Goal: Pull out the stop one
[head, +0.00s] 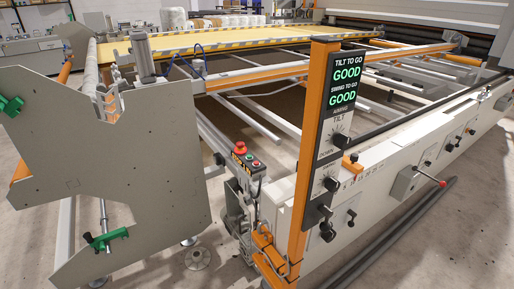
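A red mushroom-shaped stop button (240,147) sits on top of a small control box (243,166) left of the middle of the head view. Smaller buttons, one red and one green, sit beside it on the same box. I cannot tell from here whether the stop button is pressed in or out. My gripper is not in view.
An orange post (313,150) with a display panel (347,75) reading GOOD twice stands right of the box. A large grey plate (110,165) with green clamps stands at left. A white beam with knobs and a red-tipped lever (441,183) runs right. Bare floor shows at lower right.

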